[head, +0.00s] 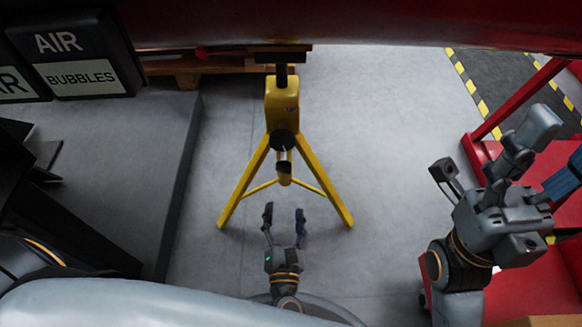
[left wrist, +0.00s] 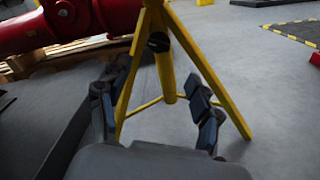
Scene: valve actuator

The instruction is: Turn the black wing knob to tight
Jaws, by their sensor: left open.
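The black wing knob (head: 284,140) sits on the front of a yellow tripod stand (head: 283,103), at the top of its legs. In the left wrist view the knob (left wrist: 158,42) shows as a dark round part on the stand (left wrist: 167,75); its wing shape and angle are too small to tell. My left gripper (head: 284,211) is open and empty, in front of the stand and apart from the knob. In the left wrist view its fingers (left wrist: 157,112) frame the stand's lower tube. My right gripper (head: 545,150) is at the right, far from the stand; its jaw state is unclear.
A large red pipe (head: 350,22) runs above and behind the stand, with a wooden pallet (head: 190,68) below it. A grey block (head: 150,150) stands at left, and a red frame (head: 520,95) at right. Grey floor lies clear around the tripod legs.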

